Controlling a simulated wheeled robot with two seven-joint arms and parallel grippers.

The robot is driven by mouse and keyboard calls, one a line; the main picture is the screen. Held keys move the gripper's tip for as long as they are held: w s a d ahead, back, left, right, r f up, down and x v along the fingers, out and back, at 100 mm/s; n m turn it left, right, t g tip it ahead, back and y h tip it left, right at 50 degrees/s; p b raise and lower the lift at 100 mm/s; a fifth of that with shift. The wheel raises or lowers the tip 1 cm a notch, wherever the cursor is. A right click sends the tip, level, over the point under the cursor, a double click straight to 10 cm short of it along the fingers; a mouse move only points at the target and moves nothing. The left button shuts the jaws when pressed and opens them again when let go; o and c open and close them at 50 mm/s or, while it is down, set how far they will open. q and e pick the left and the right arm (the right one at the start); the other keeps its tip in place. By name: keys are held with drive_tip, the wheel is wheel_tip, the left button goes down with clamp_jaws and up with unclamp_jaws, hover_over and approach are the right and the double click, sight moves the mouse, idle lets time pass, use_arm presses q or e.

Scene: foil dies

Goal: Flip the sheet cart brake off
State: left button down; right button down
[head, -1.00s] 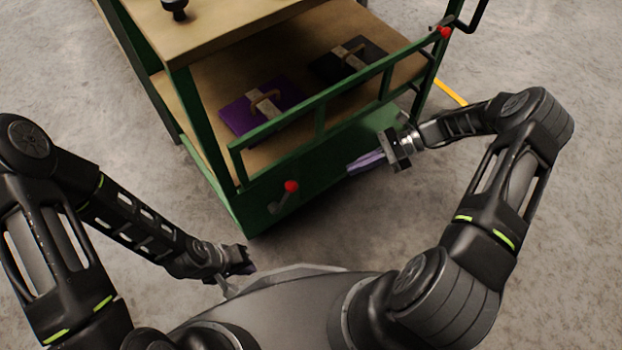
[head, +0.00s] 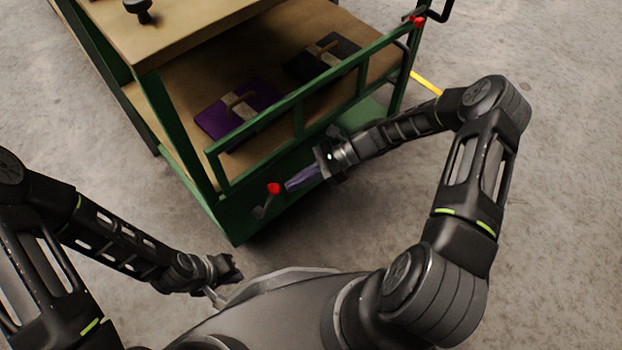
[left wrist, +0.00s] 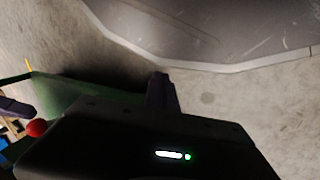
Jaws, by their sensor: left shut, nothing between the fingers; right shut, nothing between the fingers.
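The green sheet cart (head: 228,222) stands in front of me. A short lever with a red knob (head: 274,188) sits low on its end panel; the red knob also shows at the left of the left wrist view (left wrist: 36,128). My right gripper (head: 288,185) is shut and empty, its purple fingers pointing left, with the tips just right of the knob. I cannot tell whether they touch it. My left gripper (head: 239,277) is shut and empty, low in front of the cart, apart from the lever. One of its fingers shows in the left wrist view (left wrist: 160,94).
A purple die (head: 213,122) and a black die (head: 345,47) lie on the cart's lower deck behind a green rail (head: 320,87). Another red knob (head: 417,20) is at the rail's far right end. A yellow floor line (head: 427,83) runs behind. Concrete floor is clear at right.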

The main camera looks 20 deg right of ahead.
sight(275, 191)
drive_tip(key=shift+a+r, duration=0.1)
drive_tip(key=shift+a, duration=0.3)
drive_tip(key=a+r+p, duration=0.1)
drive_tip(key=p, duration=0.1)
drive_tip(key=a+r+h+p, duration=0.1)
drive_tip(key=p, duration=0.2)
drive_tip(key=shift+s+r+h, duration=0.25)
drive_tip(key=shift+s+h, duration=0.05)
drive_tip(key=shift+s, duration=0.1)
drive_tip(key=shift+s+a+f, duration=0.1)
drive_tip(key=shift+s+a, duration=0.05)
drive_tip(key=shift+a, duration=0.25)
